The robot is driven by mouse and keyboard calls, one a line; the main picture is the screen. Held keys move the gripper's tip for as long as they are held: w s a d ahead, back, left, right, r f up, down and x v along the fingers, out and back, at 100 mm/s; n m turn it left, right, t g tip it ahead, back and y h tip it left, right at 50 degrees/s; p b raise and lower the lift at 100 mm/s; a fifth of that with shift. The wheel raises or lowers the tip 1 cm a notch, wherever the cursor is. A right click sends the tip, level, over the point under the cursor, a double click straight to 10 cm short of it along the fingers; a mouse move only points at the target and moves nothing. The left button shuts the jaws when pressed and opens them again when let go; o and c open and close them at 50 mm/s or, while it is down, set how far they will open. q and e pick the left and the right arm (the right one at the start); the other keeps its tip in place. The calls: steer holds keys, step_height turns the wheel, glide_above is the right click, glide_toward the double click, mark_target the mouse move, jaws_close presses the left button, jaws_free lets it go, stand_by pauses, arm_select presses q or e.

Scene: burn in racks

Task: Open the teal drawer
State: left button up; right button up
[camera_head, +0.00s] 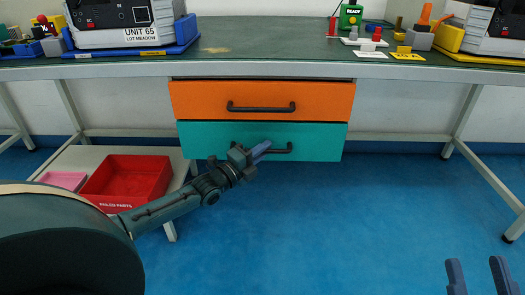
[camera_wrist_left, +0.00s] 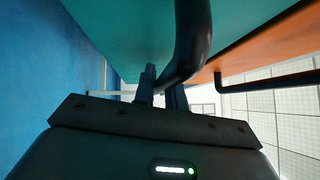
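The teal drawer (camera_head: 320,143) is under the workbench, just below the orange drawer, and its front looks about level with the orange one. Its dark bar handle (camera_head: 284,150) is partly hidden by my left gripper (camera_head: 262,149). In the left wrist view the handle (camera_wrist_left: 192,45) curves down between the two close-set fingers of the left gripper (camera_wrist_left: 161,88), which look shut on it. The teal front (camera_wrist_left: 125,30) fills the upper part there. My right gripper (camera_head: 479,275) is open and empty at the bottom right, over the floor.
The orange drawer (camera_head: 205,100) has its own dark handle (camera_head: 261,107). A red bin (camera_head: 128,178) and a pink tray (camera_head: 63,180) sit on a low white shelf at left. The bench top (camera_head: 260,35) holds devices at both ends. The blue floor (camera_head: 330,220) before the drawers is clear.

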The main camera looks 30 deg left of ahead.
arm_select(q)
steer(key=shift+d, duration=0.1)
jaws_close()
arm_select(e)
steer(key=shift+r, duration=0.1)
